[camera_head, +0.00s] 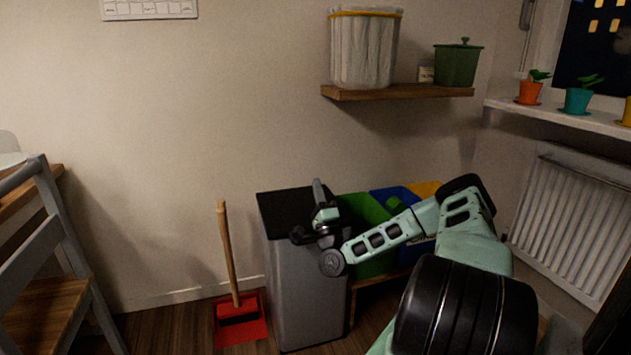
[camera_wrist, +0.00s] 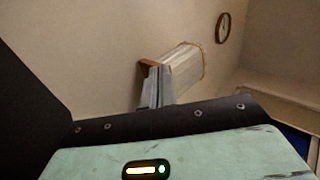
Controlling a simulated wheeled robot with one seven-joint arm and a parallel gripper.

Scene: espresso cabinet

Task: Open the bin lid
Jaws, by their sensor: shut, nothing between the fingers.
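The bin (camera_head: 308,290) is a tall grey box standing on the floor against the wall. Its black lid (camera_head: 280,208) lies flat across the top and looks shut. My gripper (camera_head: 318,187) is at the right side of the lid, with its fingers pointing up. It covers part of the lid's right and front edge, and I cannot tell whether it touches the lid. In the wrist view the grey fingers (camera_wrist: 157,86) are together with nothing between them. The bin is not clearly visible there.
Green (camera_head: 364,214), blue and yellow bins stand close on the right, partly behind my arm. A red dustpan (camera_head: 240,322) with a wooden-handled brush is at the left. A wall shelf (camera_head: 398,92) holding a ribbed white container (camera_head: 364,50) hangs above. A chair (camera_head: 62,250) stands far left.

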